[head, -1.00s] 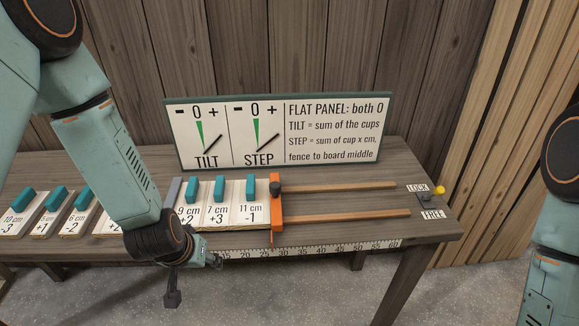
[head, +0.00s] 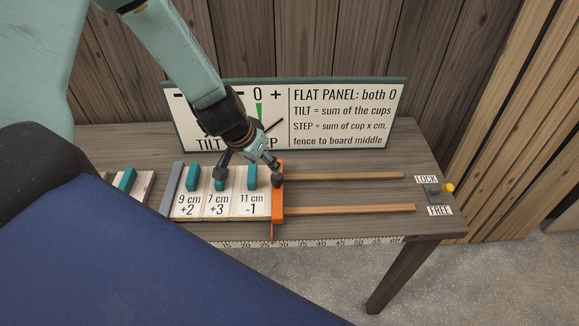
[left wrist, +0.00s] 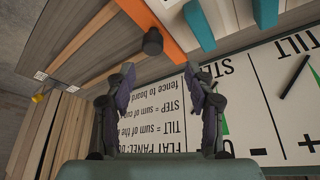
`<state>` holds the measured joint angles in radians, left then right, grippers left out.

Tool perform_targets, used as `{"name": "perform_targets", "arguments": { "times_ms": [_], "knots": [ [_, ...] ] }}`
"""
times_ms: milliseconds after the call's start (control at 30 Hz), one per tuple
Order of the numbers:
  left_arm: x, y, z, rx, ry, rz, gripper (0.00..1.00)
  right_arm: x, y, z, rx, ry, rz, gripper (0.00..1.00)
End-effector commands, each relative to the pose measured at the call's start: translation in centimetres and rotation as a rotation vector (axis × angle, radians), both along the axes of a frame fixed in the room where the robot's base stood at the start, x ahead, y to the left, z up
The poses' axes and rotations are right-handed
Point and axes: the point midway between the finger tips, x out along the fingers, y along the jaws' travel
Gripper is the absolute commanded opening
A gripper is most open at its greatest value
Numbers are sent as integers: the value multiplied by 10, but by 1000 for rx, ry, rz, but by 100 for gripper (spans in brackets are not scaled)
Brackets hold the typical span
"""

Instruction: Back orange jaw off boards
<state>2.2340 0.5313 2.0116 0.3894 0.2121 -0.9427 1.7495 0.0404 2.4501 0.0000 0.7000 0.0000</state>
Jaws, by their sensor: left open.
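The orange jaw (head: 277,200) stands upright across the two wooden rails. Its dark knob (left wrist: 153,42) shows in the left wrist view, beyond my fingertips. Three white boards with teal handles, marked 9 cm +2, 7 cm +3 and 11 cm -1 (head: 250,205), lie side by side between the grey fence (head: 171,190) and the jaw. The jaw appears to touch the 11 cm board. My left gripper (head: 249,168) is open over the boards, one finger near the knob. The left wrist view shows the gripper (left wrist: 158,75) empty. My right gripper is out of view.
Two rails (head: 350,208) run right from the jaw, with clear space along them. A LOCK/FREE lever with a yellow knob (head: 448,188) is at the bench's right end. The sign panel (head: 345,115) stands close behind my gripper. A dark blue shape hides the lower left.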

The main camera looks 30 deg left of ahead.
Motion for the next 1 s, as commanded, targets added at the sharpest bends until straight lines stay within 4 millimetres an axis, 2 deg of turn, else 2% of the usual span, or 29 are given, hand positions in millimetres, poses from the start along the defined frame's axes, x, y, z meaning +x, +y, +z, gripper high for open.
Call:
{"name": "perform_targets", "arguments": {
  "times_ms": [200, 433, 900, 1000],
  "knots": [
    [-8, -4, -1, 16, 17, -117, 54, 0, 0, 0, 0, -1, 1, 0],
    [-12, -5, -4, 32, 18, -169, 54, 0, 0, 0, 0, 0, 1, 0],
    [0, -8, -26, 36, 18, -174, 54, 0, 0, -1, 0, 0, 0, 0],
    [4, -9, -38, 34, 17, -174, 54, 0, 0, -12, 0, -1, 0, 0]
  ]
}}
